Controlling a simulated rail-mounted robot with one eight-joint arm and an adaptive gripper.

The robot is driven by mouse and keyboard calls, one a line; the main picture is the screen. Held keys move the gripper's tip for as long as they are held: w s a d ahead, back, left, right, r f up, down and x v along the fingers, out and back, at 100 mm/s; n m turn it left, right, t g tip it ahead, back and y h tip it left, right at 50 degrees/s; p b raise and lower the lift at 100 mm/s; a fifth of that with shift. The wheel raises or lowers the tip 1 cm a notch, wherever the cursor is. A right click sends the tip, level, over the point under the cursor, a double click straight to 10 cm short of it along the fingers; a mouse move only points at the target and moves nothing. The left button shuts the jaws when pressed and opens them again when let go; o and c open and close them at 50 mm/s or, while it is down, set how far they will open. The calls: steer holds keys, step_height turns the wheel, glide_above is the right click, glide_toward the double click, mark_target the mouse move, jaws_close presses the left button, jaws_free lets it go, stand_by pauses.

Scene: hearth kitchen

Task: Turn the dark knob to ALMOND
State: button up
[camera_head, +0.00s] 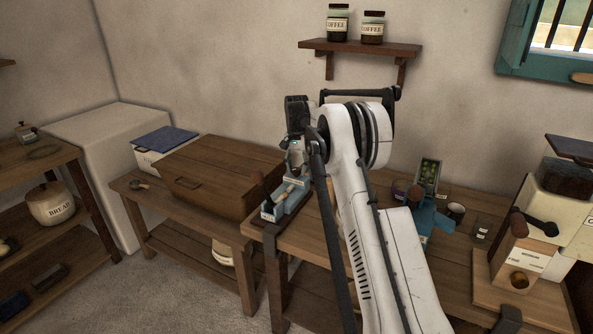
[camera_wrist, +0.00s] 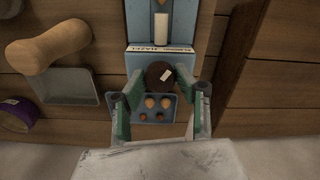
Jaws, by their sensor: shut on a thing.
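The dark round knob (camera_wrist: 160,72) sits on a blue device (camera_wrist: 143,30) in the wrist view. A white mark on the knob slants toward the upper right. A pale label strip (camera_wrist: 160,49) runs just above the knob; part of it seems to read HAZEL, the rest is too small to read. My gripper (camera_wrist: 163,84) has one finger on each side of the knob and is shut on it. In the head view my gripper (camera_head: 294,168) is over the blue device (camera_head: 288,203) on the bench; the knob cannot be made out there.
A small tray with several round nuts (camera_wrist: 151,101) lies between my fingers, below the knob. A tan rounded object (camera_wrist: 48,48) and a grey scoop-like tray (camera_wrist: 66,86) lie to the left. A wooden box (camera_head: 208,172) stands left of the device.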

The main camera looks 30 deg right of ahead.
mark_target(296, 169)
steer(key=shift+m, duration=1.1)
steer(key=o, duration=1.2)
steer(key=shift+c, duration=0.2)
steer(key=shift+r, duration=0.15)
step_height(296, 169, up, 12)
